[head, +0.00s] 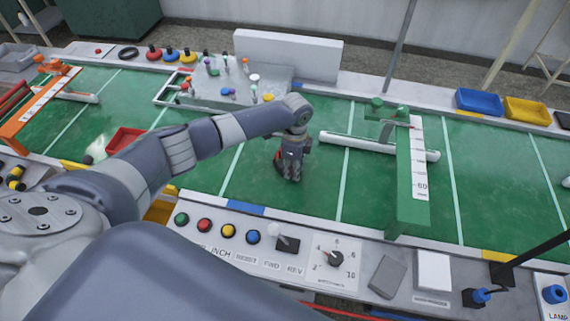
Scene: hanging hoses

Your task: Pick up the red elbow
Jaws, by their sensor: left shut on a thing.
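My left arm reaches in from the left, and its gripper (289,176) points down over the green work surface (318,183), near its middle. It is shut on a small red piece, the red elbow (278,161), of which only a sliver shows at the left side of the fingers. The rest of the elbow is hidden by the gripper. I cannot tell whether the elbow touches the surface or is lifted. My right gripper is not in view.
A control panel (318,246) with coloured buttons runs along the front. A white pipe (345,141) and a green stand with a ruler (405,180) are to the right. A small red tray (127,139) lies left. Blue (479,101) and yellow (527,110) bins stand at the back right.

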